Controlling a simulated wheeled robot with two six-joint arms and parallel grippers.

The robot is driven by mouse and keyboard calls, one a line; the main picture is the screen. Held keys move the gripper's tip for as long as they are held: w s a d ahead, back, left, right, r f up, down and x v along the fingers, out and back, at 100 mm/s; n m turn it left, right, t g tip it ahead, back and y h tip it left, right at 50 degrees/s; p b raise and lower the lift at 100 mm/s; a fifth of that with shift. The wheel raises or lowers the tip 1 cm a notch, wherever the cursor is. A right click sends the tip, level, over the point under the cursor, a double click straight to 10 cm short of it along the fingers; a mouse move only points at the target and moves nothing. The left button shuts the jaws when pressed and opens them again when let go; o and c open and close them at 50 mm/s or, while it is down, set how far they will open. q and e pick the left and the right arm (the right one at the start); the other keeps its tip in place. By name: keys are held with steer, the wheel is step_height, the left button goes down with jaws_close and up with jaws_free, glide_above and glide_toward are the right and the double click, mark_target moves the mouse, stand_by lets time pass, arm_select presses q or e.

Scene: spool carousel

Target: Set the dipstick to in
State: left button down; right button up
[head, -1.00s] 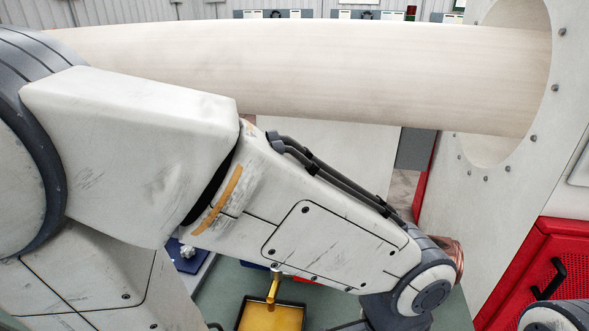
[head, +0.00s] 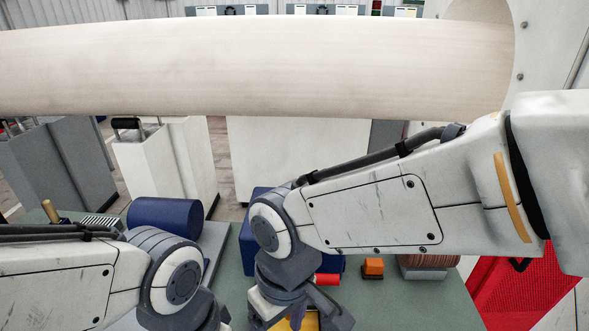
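I cannot make out a dipstick for certain in the head view. My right gripper (head: 302,318) is low in the middle over the green bench, pointing down. Its dark jaws stand apart with something yellow (head: 298,322) showing between or below them. The fingertips are cut off by the lower edge, so I cannot tell whether it touches or holds anything. My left gripper (head: 205,322) is at the bottom left, mostly out of frame, and its fingers are hidden.
A green bench (head: 400,305) carries a blue cylinder (head: 165,217), a red piece (head: 327,279), an orange block (head: 373,267) and a copper-coloured coil (head: 428,262). A large pale beam (head: 250,68) crosses above. A red mesh panel (head: 515,295) stands at the right. Grey and white cabinets (head: 165,165) stand behind.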

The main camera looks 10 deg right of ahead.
steer(key=w+d+r+m+p, duration=0.25)
steer(key=w+r+m, duration=0.3)
steer(key=w, duration=0.45)
steer(key=w+d+r+m+p, duration=0.2)
steer(key=w+r+m+p, duration=0.3)
steer(key=w, duration=0.6)
steer(key=w+d+r+m+h+p, duration=0.15)
steer(key=w+d+r+m, duration=0.25)
steer(key=w+d+m, duration=0.65)
steer(key=d+f+n+p, duration=0.1)
steer(key=f, duration=0.1)
steer(key=d+f+n+p, duration=0.1)
steer(key=f, duration=0.2)
steer(key=w+d+f+n+p, duration=0.1)
steer(key=f, duration=0.1)
steer(key=shift+f+y, duration=0.25)
steer(key=shift+f, duration=0.15)
steer(key=shift+w+f, duration=0.1)
steer(key=shift+f, duration=0.55)
jaws_close()
